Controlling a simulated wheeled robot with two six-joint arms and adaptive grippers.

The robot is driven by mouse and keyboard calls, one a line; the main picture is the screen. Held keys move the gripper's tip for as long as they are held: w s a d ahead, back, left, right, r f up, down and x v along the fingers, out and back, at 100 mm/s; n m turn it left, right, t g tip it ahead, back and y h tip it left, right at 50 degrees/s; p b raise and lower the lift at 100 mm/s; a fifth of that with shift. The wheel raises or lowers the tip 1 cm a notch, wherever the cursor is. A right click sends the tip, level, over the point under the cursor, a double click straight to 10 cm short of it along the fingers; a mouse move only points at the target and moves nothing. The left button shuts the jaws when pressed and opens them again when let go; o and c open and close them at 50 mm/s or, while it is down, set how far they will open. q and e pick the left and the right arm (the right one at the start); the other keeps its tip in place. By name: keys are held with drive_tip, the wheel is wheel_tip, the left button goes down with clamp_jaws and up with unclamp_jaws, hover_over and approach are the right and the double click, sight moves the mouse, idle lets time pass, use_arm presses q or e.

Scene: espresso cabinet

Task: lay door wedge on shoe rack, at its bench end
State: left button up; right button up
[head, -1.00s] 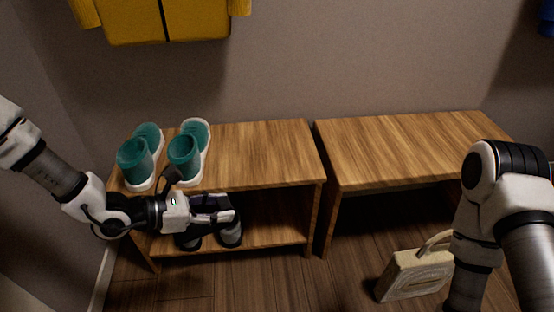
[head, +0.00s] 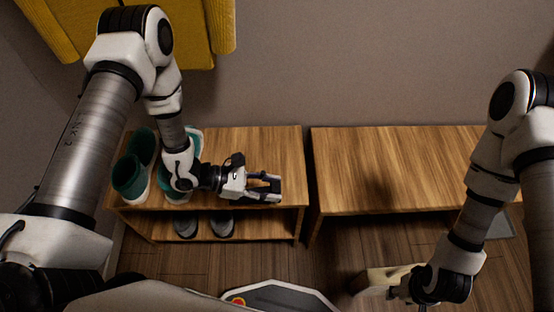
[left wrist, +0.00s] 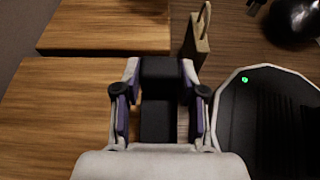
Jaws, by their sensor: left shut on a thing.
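My left gripper (head: 264,188) reaches in over the shoe rack and points right, towards the bench. It is shut on the door wedge, a black block between the fingers in the left wrist view (left wrist: 158,108). The wedge is over the bench end of the rack's wooden top (head: 270,150), near the front edge. I cannot tell whether it touches the wood. The rack also fills the lower left of the left wrist view (left wrist: 55,120). My right gripper (head: 400,290) is low, beside a cream box-shaped object; its fingers are unclear.
The bench (head: 400,165) stands right of the rack across a narrow gap. Teal shoes (head: 130,178) stand at the rack's left end, partly behind my arm. Grey shoes (head: 222,227) are on the lower shelf. The cream object (head: 375,281) has a handle (left wrist: 205,18). The rack's right top is clear.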

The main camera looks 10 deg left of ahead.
use_arm(q)
drive_tip(key=w, duration=0.6)
drive_tip(key=w+f+b, duration=0.1)
drive_tip(key=w, duration=0.2)
drive_tip(key=shift+w, duration=0.4)
wheel_tip(320, 180, down, 4)
drive_tip(key=shift+w+r+b, duration=0.1)
drive_tip(key=shift+r+b, duration=0.05)
drive_tip(key=shift+b, duration=0.2)
drive_tip(key=shift+r, duration=0.1)
drive_tip(key=o, duration=1.2)
